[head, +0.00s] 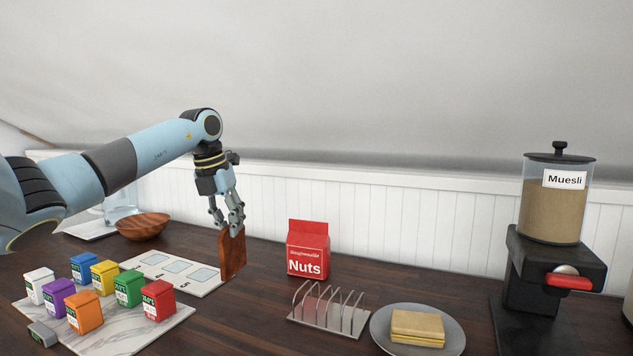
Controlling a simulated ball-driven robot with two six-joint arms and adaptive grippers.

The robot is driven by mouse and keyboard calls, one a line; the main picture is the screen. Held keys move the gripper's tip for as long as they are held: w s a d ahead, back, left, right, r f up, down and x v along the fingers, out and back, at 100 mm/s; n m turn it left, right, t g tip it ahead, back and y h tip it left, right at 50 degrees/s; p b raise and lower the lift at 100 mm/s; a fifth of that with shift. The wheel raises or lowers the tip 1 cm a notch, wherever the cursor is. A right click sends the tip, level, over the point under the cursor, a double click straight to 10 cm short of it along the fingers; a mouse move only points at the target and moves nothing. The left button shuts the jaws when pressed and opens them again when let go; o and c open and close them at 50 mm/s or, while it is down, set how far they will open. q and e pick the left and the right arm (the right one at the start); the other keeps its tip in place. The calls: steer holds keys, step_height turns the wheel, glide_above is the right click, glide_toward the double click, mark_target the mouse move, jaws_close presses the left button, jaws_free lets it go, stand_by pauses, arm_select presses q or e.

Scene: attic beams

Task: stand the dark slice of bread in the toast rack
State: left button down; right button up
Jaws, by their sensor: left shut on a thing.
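The dark slice of bread (232,256) is a reddish-brown upright slab in the middle of the head view. My left gripper (236,230) is shut on its top edge and holds it from above, beside the white card. I cannot tell whether its lower edge touches the table. The toast rack (328,311) is a metal base with several upright wire loops, to the right of the slice and nearer the front. Its slots look empty. My right gripper is not in view.
A red Nuts bag (308,249) stands behind the rack. A grey plate (455,336) with pale bread (417,326) is right of it. A Muesli dispenser (556,200) stands far right. Left are a numbered card (205,286), a marble board (135,337) with several coloured boxes, and a wooden bowl (142,227).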

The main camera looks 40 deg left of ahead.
arm_select(q)
steer(key=w+d+r+m+p, duration=0.1)
steer(key=w+d+r+p, duration=0.2)
steer(key=d+p, duration=0.3)
steer(key=w+d+r+m+p, duration=0.1)
steer(key=w+d+r+p, duration=0.2)
steer(key=d, duration=0.7)
steer(key=p, duration=0.2)
steer(key=shift+d+p, duration=0.4)
steer(key=s+b+x, duration=0.2)
steer(key=b+x, duration=0.6)
steer(key=x, duration=0.2)
steer(key=shift+s+f, duration=0.15)
steer(key=shift+f, duration=0.25)
